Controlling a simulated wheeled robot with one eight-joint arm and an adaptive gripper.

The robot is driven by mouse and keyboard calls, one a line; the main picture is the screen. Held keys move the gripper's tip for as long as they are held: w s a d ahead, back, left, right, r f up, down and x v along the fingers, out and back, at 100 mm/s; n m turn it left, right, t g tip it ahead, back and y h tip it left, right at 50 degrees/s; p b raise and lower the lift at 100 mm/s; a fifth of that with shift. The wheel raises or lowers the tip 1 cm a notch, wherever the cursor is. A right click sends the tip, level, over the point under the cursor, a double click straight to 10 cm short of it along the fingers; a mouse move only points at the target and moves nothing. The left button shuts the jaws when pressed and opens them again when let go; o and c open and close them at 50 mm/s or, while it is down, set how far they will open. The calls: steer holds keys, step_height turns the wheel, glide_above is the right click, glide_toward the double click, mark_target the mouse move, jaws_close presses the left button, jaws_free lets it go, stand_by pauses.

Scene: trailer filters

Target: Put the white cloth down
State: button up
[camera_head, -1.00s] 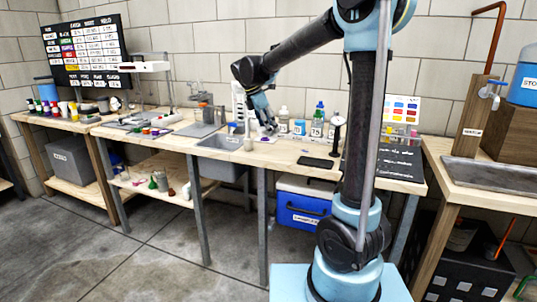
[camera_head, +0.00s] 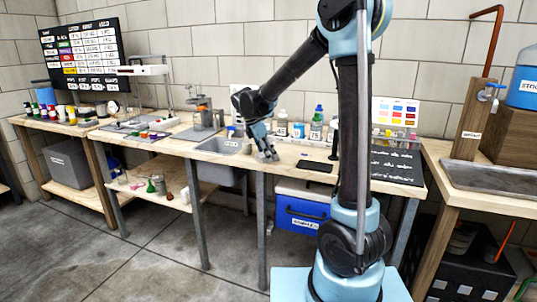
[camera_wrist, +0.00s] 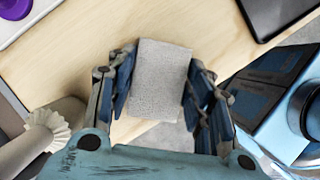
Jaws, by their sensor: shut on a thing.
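The white cloth (camera_wrist: 160,82) shows in the wrist view as a pale grey-white rectangular pad with a fine rough texture. My gripper (camera_wrist: 158,92) is shut on it, with one finger against each side. The cloth is over the wooden bench top (camera_wrist: 95,60) near its front edge; I cannot tell whether it touches the wood. In the head view my gripper (camera_head: 268,154) points down at the bench front, just right of the sink (camera_head: 222,148). The cloth is too small to make out clearly there.
A dark flat slab (camera_head: 315,166) lies to the right of my gripper. Several bottles (camera_head: 316,128) stand behind it. A pale fluted-edged object (camera_wrist: 47,128) is close on the left in the wrist view. A blue cooler (camera_head: 300,212) sits under the bench.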

steer(key=shift+s+f, duration=0.2)
steer(key=shift+f, duration=0.1)
steer(key=shift+s+d+f, duration=0.1)
steer(key=shift+s, duration=0.15)
steer(key=shift+c, duration=1.1)
steer(key=o, duration=1.1)
steer(key=shift+o, duration=1.2)
steer(key=shift+w+f, duration=0.6)
steer(key=shift+w, duration=0.1)
steer(key=shift+s+r, duration=0.3)
steer(key=shift+c, duration=0.4)
steer(key=shift+r, duration=0.2)
steer(key=shift+r, duration=0.2)
steer(key=v, duration=1.2)
steer(key=shift+r, duration=0.35)
